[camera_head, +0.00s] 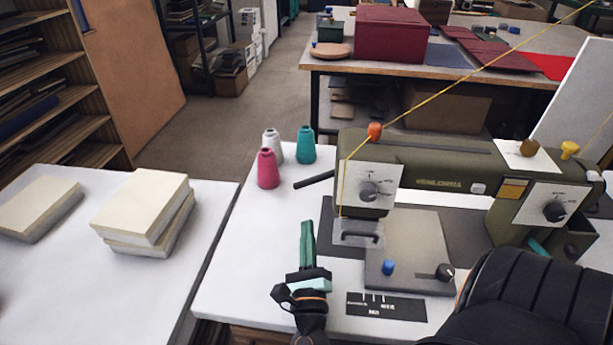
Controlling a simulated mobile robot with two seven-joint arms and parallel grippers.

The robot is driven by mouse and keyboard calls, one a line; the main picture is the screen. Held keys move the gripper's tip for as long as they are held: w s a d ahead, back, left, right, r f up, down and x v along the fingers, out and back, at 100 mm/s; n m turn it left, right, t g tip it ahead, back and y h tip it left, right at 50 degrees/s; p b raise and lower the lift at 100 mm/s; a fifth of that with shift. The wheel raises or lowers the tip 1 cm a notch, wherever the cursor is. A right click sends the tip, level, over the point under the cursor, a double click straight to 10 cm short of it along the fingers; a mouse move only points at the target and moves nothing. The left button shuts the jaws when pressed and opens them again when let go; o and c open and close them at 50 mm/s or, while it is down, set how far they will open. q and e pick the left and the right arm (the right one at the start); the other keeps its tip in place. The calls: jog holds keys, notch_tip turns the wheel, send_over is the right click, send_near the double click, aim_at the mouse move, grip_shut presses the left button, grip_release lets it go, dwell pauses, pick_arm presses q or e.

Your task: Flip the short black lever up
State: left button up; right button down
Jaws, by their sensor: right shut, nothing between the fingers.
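A short black lever (314,180) sticks out to the left from the head end of the olive green sewing machine (440,170). It slants slightly down toward its free end. My right gripper (306,228) is in front of and below the lever, left of the machine's head. Its teal fingers are shut together with nothing between them. In the picture a gap shows between the fingertips and the lever; the exact distance in depth is hard to tell. My left gripper is not in view.
Pink (267,169), white (272,146) and teal (305,145) thread cones stand behind and left of the lever. A yellow thread rises from the machine. A grey plate (408,255) with blue and black knobs lies right of my gripper.

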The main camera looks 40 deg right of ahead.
aim_at(318, 178)
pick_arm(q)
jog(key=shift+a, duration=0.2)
pick_arm(e)
jog(key=shift+d+r, duration=0.1)
pick_arm(q)
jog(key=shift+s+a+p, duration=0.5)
jog(key=shift+p, duration=0.25)
pick_arm(e)
jog(key=x, duration=0.9)
jog(key=shift+w+d, duration=0.25)
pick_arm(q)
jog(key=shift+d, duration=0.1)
pick_arm(e)
jog(key=shift+r, duration=0.15)
